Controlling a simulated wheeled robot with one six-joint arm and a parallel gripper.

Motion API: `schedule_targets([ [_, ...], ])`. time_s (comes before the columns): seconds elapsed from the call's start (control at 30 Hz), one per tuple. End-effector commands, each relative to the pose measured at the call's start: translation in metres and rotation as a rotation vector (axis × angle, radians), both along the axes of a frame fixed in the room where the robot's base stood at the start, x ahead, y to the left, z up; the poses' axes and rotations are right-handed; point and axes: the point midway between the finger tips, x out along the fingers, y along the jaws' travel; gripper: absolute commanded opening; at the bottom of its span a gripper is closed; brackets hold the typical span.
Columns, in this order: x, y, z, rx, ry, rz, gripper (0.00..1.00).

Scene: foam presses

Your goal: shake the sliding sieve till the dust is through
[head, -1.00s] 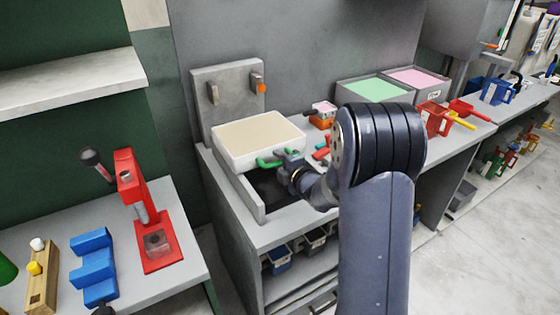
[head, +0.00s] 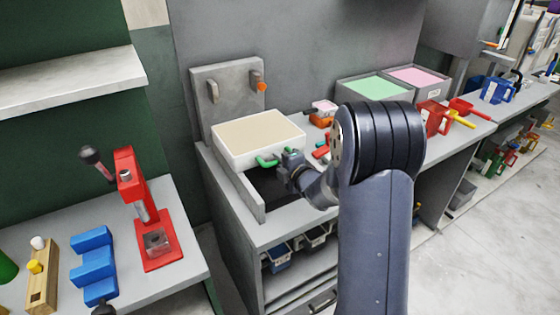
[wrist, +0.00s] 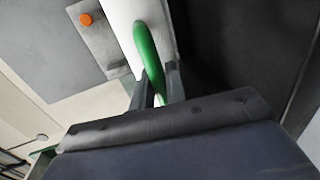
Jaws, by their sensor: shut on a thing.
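The sliding sieve (head: 230,158) is a white box with a beige surface inside, on a grey stand with a tall back plate. A green handle (head: 266,163) sticks out from its front side. My gripper (head: 285,160) is at this handle. In the wrist view, my gripper (wrist: 158,88) has its two fingers on either side of the green handle (wrist: 147,52), shut on it. The white sieve wall (wrist: 122,22) lies just beyond the handle. A dark opening (head: 275,188) shows below the sieve.
A red press (head: 163,246) stands on the left bench beside blue blocks (head: 92,255). Bins with green (head: 374,90) and pink (head: 417,77) contents stand at the back right. An orange knob (head: 262,87) is on the back plate.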

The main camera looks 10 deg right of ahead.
Motion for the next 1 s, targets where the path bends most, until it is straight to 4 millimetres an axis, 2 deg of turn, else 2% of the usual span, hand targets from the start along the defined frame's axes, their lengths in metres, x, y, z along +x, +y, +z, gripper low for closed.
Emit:
schedule_targets([
  [0.17, -0.005, -0.002, -0.001, 0.0, 0.0, -0.001, 0.0],
  [0.5, -0.056, -0.02, -0.002, 0.0, -0.002, -0.004, 0.0],
  [0.63, -0.071, -0.024, -0.001, -0.001, -0.001, -0.003, 0.0],
  [1.0, -0.077, -0.026, 0.0, 0.001, 0.0, -0.001, 0.0],
])
